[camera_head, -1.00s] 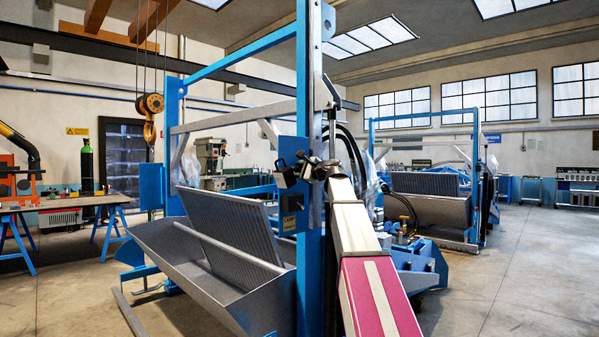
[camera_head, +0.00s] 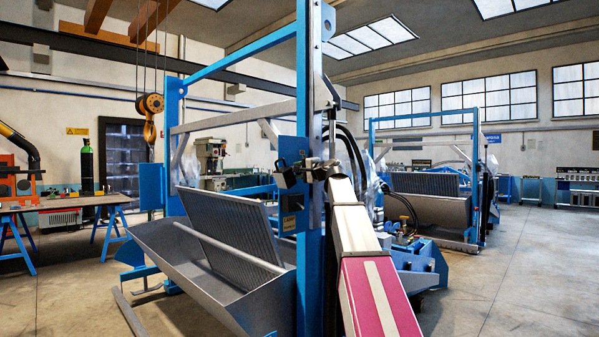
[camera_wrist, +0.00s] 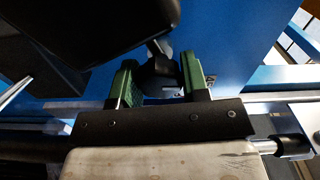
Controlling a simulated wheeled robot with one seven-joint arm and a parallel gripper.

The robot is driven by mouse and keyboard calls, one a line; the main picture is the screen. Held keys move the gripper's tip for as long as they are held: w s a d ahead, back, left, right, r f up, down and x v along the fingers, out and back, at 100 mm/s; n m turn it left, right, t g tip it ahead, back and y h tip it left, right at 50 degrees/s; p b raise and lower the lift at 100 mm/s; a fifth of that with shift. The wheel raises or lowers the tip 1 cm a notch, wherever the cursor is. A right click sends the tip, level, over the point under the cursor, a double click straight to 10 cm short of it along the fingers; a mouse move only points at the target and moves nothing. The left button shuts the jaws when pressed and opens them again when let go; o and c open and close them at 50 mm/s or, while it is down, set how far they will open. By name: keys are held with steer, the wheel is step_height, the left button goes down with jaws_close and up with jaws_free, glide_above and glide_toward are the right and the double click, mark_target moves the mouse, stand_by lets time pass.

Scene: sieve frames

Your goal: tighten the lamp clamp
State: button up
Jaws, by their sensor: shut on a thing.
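The lamp (camera_head: 285,174), a small dark boxy thing, is fixed at the blue post (camera_head: 309,258) of the near sieve frame. My gripper (camera_head: 314,168) is at its right side, at the end of my white and magenta arm. In the wrist view the green fingers of my gripper (camera_wrist: 160,82) stand on both sides of a black clamp knob (camera_wrist: 160,70) and are shut on it. The dark lamp body (camera_wrist: 85,30) fills the upper left there. The clamp's jaw and its grip on the post are hidden.
A blue panel (camera_wrist: 225,40) lies close behind the knob in the wrist view. Black hoses (camera_head: 352,150) hang just right of the post. A grey trough (camera_head: 215,270) with a ribbed screen is at lower left. Open floor (camera_head: 530,270) lies to the right.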

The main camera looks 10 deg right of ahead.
stand_by(0.3)
steer(key=o, duration=0.7)
steer(key=shift+c, duration=0.2)
steer(key=v, duration=1.1)
steer(key=shift+a+f, duration=0.1)
steer(key=s+a+f+n+g+h, duration=0.1)
steer(key=s+a+f+g+h, duration=0.1)
steer(key=f, duration=1.2)
steer(key=s+a+f+n+g+h, duration=0.1)
steer(key=s+a+f+n+g, duration=0.15)
steer(key=f, duration=1.15)
steer(key=s+a+f+g+h, duration=0.1)
steer(key=a+f+g+h, duration=0.15)
steer(key=f, duration=1.15)
steer(key=s+f+n+g+h, duration=0.2)
steer(key=s+f+n+g, duration=0.1)
steer(key=s+f, duration=0.8)
steer(key=s+f+n+g+h, duration=0.3)
steer(key=s+f, duration=0.8)
steer(key=f, duration=0.6)
steer(key=shift+s+d+f+g, duration=0.15)
steer(key=shift+s+f+g, duration=0.1)
steer(key=shift+g, duration=0.55)
